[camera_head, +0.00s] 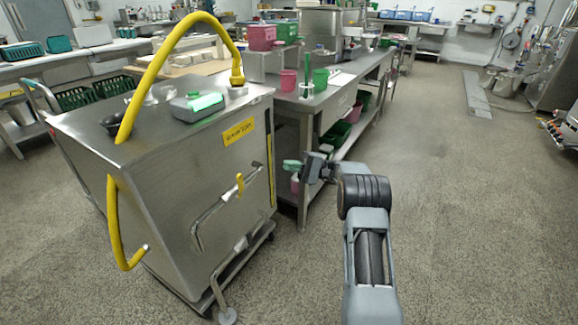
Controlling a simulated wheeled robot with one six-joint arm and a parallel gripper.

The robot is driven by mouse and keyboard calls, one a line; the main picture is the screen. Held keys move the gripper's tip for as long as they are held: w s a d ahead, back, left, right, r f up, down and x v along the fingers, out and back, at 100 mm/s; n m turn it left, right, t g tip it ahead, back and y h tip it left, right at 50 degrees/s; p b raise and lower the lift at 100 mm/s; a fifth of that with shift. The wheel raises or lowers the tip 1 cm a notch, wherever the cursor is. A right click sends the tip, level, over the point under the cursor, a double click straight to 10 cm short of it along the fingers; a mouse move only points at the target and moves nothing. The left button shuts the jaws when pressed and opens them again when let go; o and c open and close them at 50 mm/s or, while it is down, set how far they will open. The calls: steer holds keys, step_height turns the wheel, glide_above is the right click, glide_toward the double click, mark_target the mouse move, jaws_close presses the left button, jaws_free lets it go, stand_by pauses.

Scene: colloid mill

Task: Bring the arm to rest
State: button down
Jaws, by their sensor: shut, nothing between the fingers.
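My arm reaches up from the bottom of the picture, right of centre, with its wrist bent to the left. My gripper (302,167) is small in view, in front of the steel table's near leg and to the right of the colloid mill. It is shut and empty, apart from the mill's front panel. The colloid mill (170,175) is a steel cabinet on casters with a yellow hose (160,62) arching over its top. A grey-green container (197,106) lies on top. A bent steel handle (222,208) with a yellow grip is on its front.
A steel table (345,92) behind the mill carries pink and green containers, with more on its lower shelf. Another bench (75,60) stands at the left. Steel equipment (555,80) stands at the far right. The floor (480,220) right of my arm is clear.

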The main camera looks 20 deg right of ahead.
steer(key=shift+r, duration=0.1)
steer(key=s+a+r+g+h+p, duration=0.1)
steer(key=s+a+r+h+p, duration=0.45)
steer(key=r+p, duration=0.3)
steer(key=s+a+r+g+h+p, duration=0.1)
steer(key=s+a+r+h+p, duration=0.3)
steer(key=s+r+p, duration=0.45)
steer(key=s+d+r+n+t+h+p, duration=0.2)
steer(key=s+r+h+p, duration=0.3)
steer(key=s+r+p, duration=0.3)
steer(key=s+d+r+n+t+h+p, duration=0.2)
steer(key=s+d+r+h+p, duration=0.1)
steer(key=s+r+h+p, duration=0.3)
steer(key=s+r+p, duration=0.2)
steer(key=s+p, duration=0.1)
steer(key=shift+d, duration=0.4)
steer(key=shift+r+h, duration=0.1)
steer(key=shift+h, duration=0.15)
